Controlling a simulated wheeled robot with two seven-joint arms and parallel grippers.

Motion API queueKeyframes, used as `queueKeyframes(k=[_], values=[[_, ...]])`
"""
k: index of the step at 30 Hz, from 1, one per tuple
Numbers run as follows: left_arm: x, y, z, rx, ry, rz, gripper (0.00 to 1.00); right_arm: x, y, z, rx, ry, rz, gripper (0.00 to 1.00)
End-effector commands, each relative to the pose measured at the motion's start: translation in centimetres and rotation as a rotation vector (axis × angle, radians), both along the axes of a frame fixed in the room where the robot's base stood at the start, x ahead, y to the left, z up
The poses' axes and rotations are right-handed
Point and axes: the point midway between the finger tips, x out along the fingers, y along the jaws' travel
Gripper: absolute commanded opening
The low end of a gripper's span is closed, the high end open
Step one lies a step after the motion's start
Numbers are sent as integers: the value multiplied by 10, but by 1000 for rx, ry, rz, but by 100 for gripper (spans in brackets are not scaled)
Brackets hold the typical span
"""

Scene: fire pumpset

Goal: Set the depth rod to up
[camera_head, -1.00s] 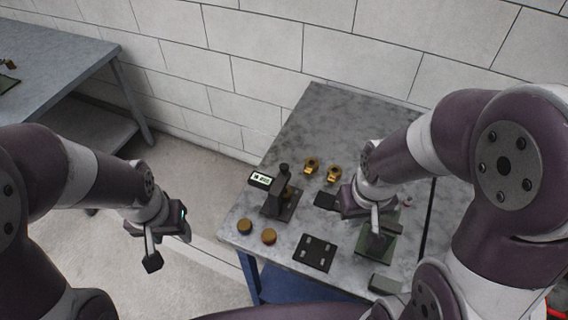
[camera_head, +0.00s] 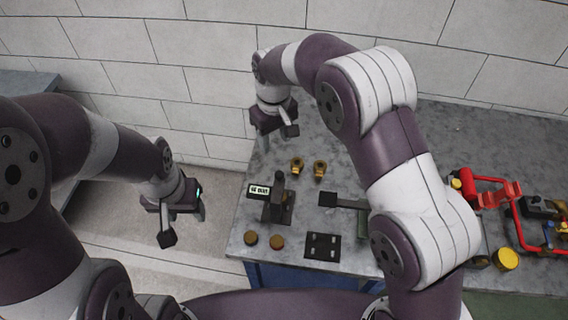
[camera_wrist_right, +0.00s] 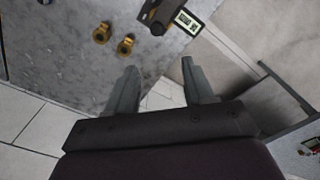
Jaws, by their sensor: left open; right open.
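A dark gauge stand with a small lit display (camera_head: 259,190) and an upright black-topped post (camera_head: 279,183) stands near the left edge of the grey table; I take this post to be the depth rod, but its setting is too small to tell. The stand also shows at the top of the right wrist view (camera_wrist_right: 160,14), beyond the fingertips. My right gripper (camera_head: 274,133) is open and empty, above the table's left edge and behind the stand. In its wrist view the open fingers (camera_wrist_right: 158,72) have nothing between them. My left gripper (camera_head: 184,227) is open and empty, left of the table.
Two brass fittings (camera_head: 297,166) stand right of the gauge stand. A red-framed pumpset (camera_head: 490,192) is at the right. A white block wall (camera_head: 215,45) rises behind.

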Motion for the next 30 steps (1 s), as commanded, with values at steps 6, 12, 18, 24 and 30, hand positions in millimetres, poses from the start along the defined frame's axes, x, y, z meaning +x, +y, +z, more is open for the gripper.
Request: queueKeyframes(k=[6,12,18,24,30], values=[[-1,0,-4,0,2,0,51,-6,-4,-38,-11,26,10,52],[0,0,15,0,0,0,51,-6,-4,-88,-11,23,9,52],[0,0,24,0,0,0,51,-5,-4,-120,-9,21,9,52],[0,0,24,0,0,0,51,-5,-4,-128,-8,18,8,52],[0,0,23,0,0,0,51,-5,-4,-128,-8,18,8,30]])
